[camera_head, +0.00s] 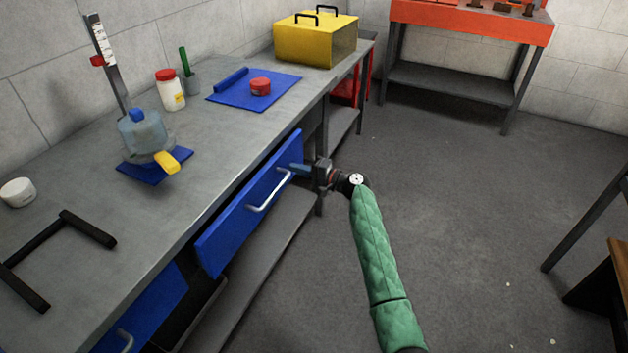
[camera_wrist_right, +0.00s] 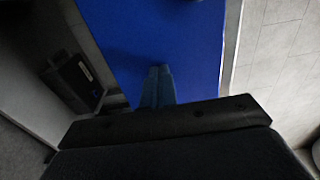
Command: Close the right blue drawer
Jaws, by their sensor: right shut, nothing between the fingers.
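The right blue drawer (camera_head: 250,205) is in the side of the grey workbench, with a silver bar handle (camera_head: 270,190) on its front. Its front stands close to the bench edge; a small gap may remain, but I cannot tell how far it is out. My right gripper (camera_head: 298,168) is shut and empty, its fingers at the far end of the drawer front, beyond the handle. In the right wrist view the shut fingers (camera_wrist_right: 157,85) point at a broad blue face (camera_wrist_right: 160,40), touching or very near it. My left gripper is not in view.
A second blue drawer (camera_head: 145,310) with a handle is at lower left. Open floor (camera_head: 450,200) lies to the right.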

